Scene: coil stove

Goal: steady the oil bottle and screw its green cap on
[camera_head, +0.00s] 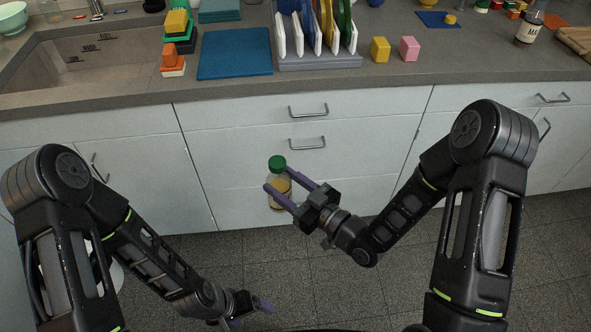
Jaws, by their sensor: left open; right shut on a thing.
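The oil bottle (278,188) is clear with yellow oil inside and is upright in front of the white drawers. The green cap (277,162) sits at the top of the bottle; I cannot tell whether it is threaded tight. My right gripper (279,178) is shut on the bottle's body, with one purple finger on each side, below the cap. My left gripper (252,313) is open and empty, low at the bottom edge of the picture, below and apart from the bottle. Part of its fingers is hard to make out.
The grey counter (130,100) runs behind, above the drawers. A sink (80,52) is at left. Space around the held bottle is clear.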

